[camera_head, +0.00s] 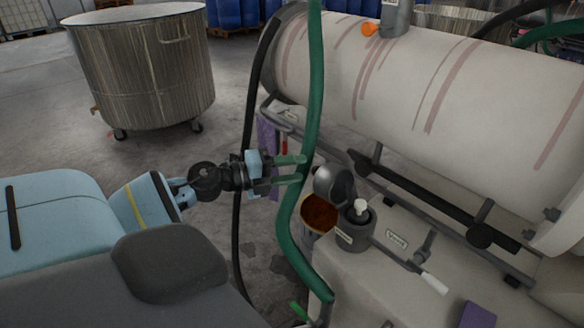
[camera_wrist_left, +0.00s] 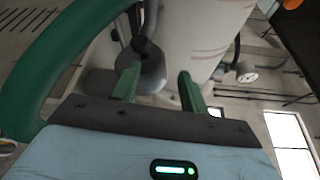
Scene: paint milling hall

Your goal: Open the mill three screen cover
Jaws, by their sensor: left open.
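The mill is a big off-white horizontal cylinder (camera_head: 420,100) with reddish streaks. A rounded dark grey cap (camera_head: 334,184) sits under its near end, above an opening with orange-brown contents (camera_head: 318,214). It may be the screen cover; no readable label confirms this. My left gripper (camera_head: 298,170) is open and empty, left of the cap, its green fingertips close to a green hose. The left wrist view shows a grey rounded part (camera_wrist_left: 153,72) with a dark knob beyond and between the fingers (camera_wrist_left: 158,85); I cannot tell whether they touch it. My right gripper is not in view.
The thick green hose (camera_head: 312,90) hangs in front of the mill's end, with a black cable beside it. A dark valve body (camera_head: 356,230) with a white-tipped lever (camera_head: 434,283) stands right of the cap. A steel vat (camera_head: 145,70) on casters stands at the back left.

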